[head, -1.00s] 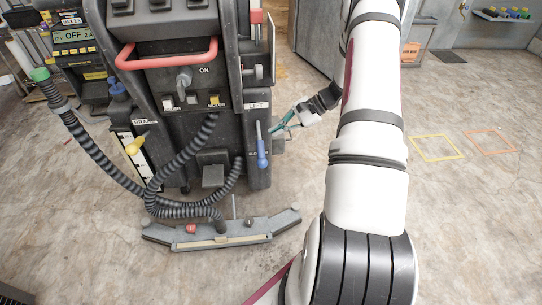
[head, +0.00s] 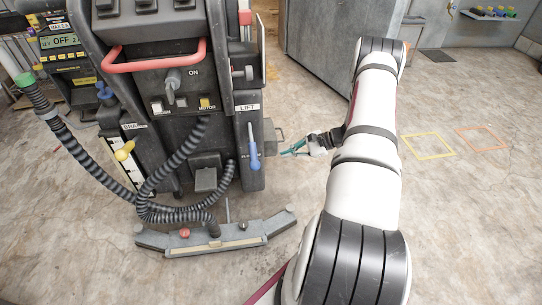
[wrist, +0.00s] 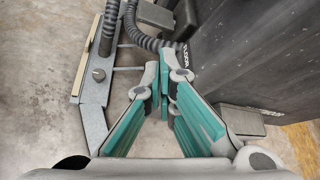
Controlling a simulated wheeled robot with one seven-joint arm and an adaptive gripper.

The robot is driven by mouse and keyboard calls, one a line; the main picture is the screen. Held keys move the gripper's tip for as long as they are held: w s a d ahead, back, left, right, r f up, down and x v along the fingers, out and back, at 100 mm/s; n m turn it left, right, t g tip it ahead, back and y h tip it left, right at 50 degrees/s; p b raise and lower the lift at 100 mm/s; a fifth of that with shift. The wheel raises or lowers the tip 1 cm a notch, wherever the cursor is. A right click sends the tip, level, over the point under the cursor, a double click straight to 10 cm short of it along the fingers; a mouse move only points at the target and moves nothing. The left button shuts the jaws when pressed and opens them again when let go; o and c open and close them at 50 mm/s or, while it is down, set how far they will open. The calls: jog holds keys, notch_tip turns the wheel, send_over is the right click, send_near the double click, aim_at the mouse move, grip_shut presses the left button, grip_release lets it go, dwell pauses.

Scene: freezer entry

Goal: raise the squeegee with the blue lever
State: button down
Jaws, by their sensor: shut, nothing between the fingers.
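The blue lever (head: 254,152) hangs handle-down in the slot below the LIFT label on the machine's right front column. The squeegee (head: 215,238) is a wide grey bar low at the floor in front of the machine, with a hose running to it. Part of it shows at the left of the wrist view (wrist: 92,95). My gripper (head: 284,153) is shut and empty, just right of the lever at about its handle's height, with a small gap in the picture. Its teal fingers (wrist: 163,88) meet in the wrist view, where I cannot make out the lever.
A grey block (head: 273,137) sticks out right of the lever column. Open floor with yellow (head: 428,146) and orange squares lies at the right.

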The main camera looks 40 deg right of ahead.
aim_at(252, 144)
jog(key=b+x, duration=0.3)
jog(key=x, duration=0.6)
jog(key=shift+s+a+r, duration=0.15)
jog(key=shift+a+r, duration=0.4)
jog(key=shift+r, duration=0.3)
jog(key=shift+s+a+r, duration=0.1)
jog(key=shift+a+r, duration=0.4)
jog(key=shift+r, duration=0.4)
jog(key=shift+s+a+r, duration=0.1)
jog(key=shift+s+r, duration=0.1)
jog(key=shift+r, duration=0.15)
